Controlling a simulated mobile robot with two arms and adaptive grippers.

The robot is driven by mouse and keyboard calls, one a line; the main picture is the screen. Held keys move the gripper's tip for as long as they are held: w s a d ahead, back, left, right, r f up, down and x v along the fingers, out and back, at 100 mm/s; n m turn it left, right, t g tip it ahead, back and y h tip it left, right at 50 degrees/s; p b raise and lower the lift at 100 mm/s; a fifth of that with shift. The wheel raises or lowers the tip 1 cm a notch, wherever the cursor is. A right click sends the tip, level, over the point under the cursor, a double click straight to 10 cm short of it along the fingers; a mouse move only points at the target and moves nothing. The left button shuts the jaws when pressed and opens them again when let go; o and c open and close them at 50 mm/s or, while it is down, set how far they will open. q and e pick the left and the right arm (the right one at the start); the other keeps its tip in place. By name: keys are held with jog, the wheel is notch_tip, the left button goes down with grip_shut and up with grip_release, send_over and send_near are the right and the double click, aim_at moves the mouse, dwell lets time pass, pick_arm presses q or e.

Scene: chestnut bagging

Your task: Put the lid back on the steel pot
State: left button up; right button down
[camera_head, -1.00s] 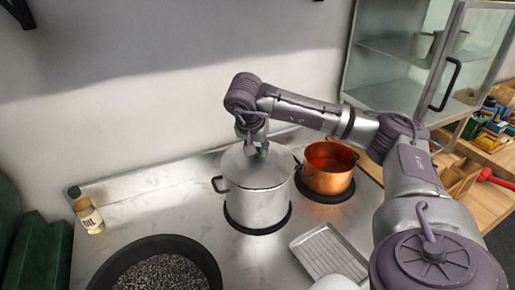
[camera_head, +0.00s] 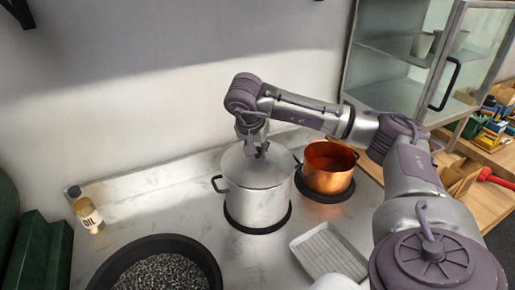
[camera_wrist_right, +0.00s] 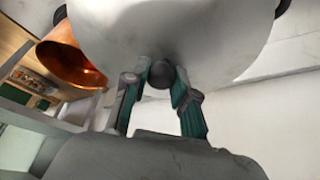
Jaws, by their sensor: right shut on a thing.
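The steel pot (camera_head: 258,207) stands upright on a round black pad in the middle of the counter. Its grey lid (camera_head: 247,172) lies over the pot's top, and no clear gap shows between lid and rim in the head view. My right gripper (camera_head: 257,152) reaches down onto the lid from above. In the right wrist view the right gripper (camera_wrist_right: 161,80) is shut on the lid's dark round knob (camera_wrist_right: 160,74), one finger on each side. The pale lid (camera_wrist_right: 165,35) fills the top of that view. My left gripper is not in view.
A copper pot (camera_head: 328,168) stands close to the right of the steel pot. A ridged tray (camera_head: 325,250) lies in front right. A black pan (camera_head: 100,275) with dark grains is at the front left, and an oil bottle (camera_head: 89,214) is at the left. A glass cabinet (camera_head: 400,45) stands back right.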

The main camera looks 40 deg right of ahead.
jog(key=shift+f, duration=0.1)
dwell(0.7)
jog(key=shift+c, duration=1.8)
grip_release()
jog(key=shift+r+p, duration=2.75)
jog(key=shift+r, duration=0.75)
grip_shut()
